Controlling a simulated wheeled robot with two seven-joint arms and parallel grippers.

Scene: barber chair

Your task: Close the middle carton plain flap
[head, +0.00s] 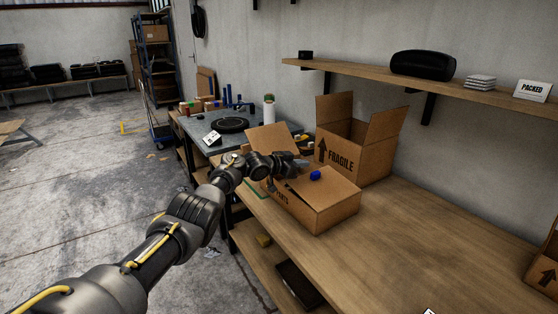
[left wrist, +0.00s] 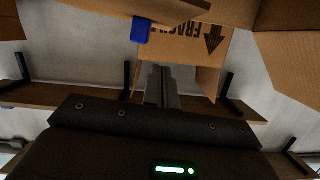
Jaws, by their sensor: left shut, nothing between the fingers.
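The blue piece also shows in the left wrist view (left wrist: 141,30). My left gripper (head: 302,164) is shut and empty over the carton top, just left of the blue piece. Whether it touches a flap is unclear.
The FRAGILE carton (head: 352,153) stands open behind, its flaps up. Another carton (head: 545,262) is cut off at the right edge. The bench (head: 420,235) is clear between them. A wall shelf (head: 450,82) runs above. A grey table (head: 225,143) stands beyond.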

